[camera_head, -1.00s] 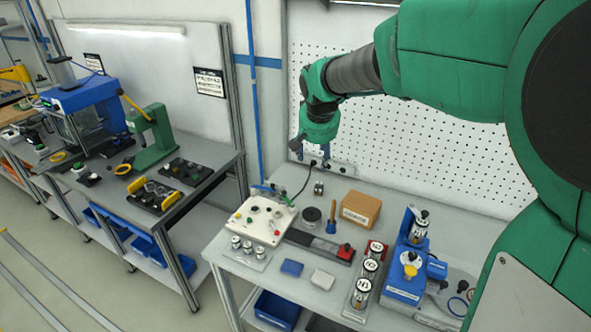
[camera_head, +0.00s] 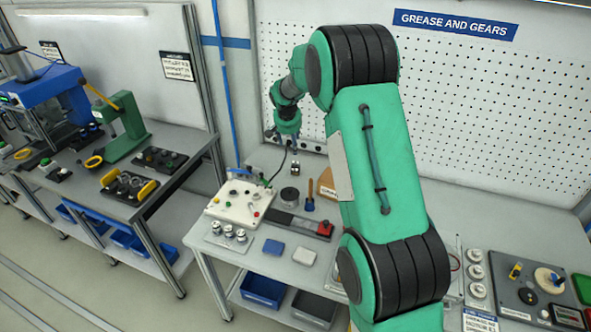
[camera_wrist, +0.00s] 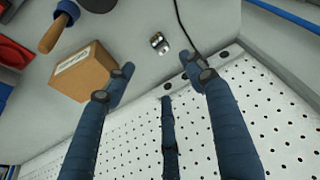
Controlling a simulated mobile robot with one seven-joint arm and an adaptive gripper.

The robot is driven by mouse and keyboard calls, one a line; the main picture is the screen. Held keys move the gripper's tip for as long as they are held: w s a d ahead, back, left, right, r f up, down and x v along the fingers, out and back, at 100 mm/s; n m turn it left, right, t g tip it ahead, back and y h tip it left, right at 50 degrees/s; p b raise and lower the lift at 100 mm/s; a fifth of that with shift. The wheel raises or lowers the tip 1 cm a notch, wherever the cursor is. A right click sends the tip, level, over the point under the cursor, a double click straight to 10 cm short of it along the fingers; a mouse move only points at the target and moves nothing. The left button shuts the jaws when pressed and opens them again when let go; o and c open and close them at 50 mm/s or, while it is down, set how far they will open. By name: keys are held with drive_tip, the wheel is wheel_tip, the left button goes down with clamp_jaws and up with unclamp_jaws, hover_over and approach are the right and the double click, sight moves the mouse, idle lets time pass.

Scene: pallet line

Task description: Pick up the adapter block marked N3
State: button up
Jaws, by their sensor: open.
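My gripper (camera_head: 291,149) is at the back of the bench near the pegboard. In the wrist view its blue fingers (camera_wrist: 160,76) are spread apart with nothing between them. A small metallic block (camera_wrist: 159,42) lies on the bench just beyond the fingertips, and it also shows in the head view (camera_head: 295,167). I cannot read any marking on it. No N3 mark is legible in the current views. My arm covers part of the bench, including where labelled pieces stood in the earlier view.
A cardboard box (camera_wrist: 82,75) stands beside the fingers, close to one fingertip. A wooden-handled tool (camera_head: 310,198), a dark round container (camera_head: 289,195) and a white control box (camera_head: 240,201) are nearby. A black cable (camera_wrist: 180,22) runs near the block. The pegboard (camera_head: 470,110) bounds the back.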

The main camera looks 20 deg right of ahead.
approach(295, 163)
drive_tip(key=d+v, duration=0.1)
drive_tip(key=v, duration=0.2)
drive_tip(key=shift+s+a+r+m, duration=0.1)
drive_tip(key=shift+a+r+m, duration=0.15)
drive_tip(key=shift+a, duration=0.3)
drive_tip(key=shift+f, duration=0.15)
drive_tip(key=shift+x, duration=4.15)
drive_tip(key=shift+b+x, duration=0.3)
drive_tip(key=shift+x, duration=2.3)
drive_tip(key=shift+s, duration=0.1)
drive_tip(key=c, duration=1.3)
